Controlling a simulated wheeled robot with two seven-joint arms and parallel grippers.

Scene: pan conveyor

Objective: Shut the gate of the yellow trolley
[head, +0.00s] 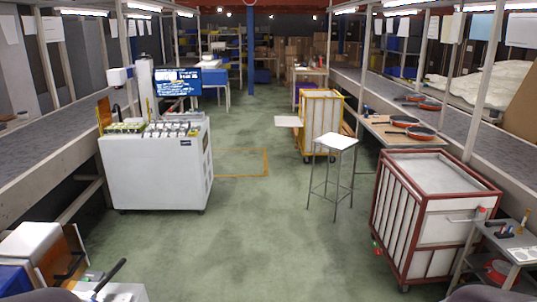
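The yellow trolley (321,118) stands in the middle distance, right of the picture's centre, with a yellow frame and pale slatted sides. A flat pale panel (288,121) sticks out level from its left side at about mid-height. It looks like the gate folded down, but at this distance I cannot make out a hinge or latch. Neither of my grippers shows in the head view; only dark rounded parts of me seem to show at the bottom edge.
A tall white-topped stool (335,142) stands just in front of the trolley. A red-framed trolley (398,235) is nearer right, and a white machine cabinet (155,170) is left. Conveyors run along both sides. The green floor between is clear.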

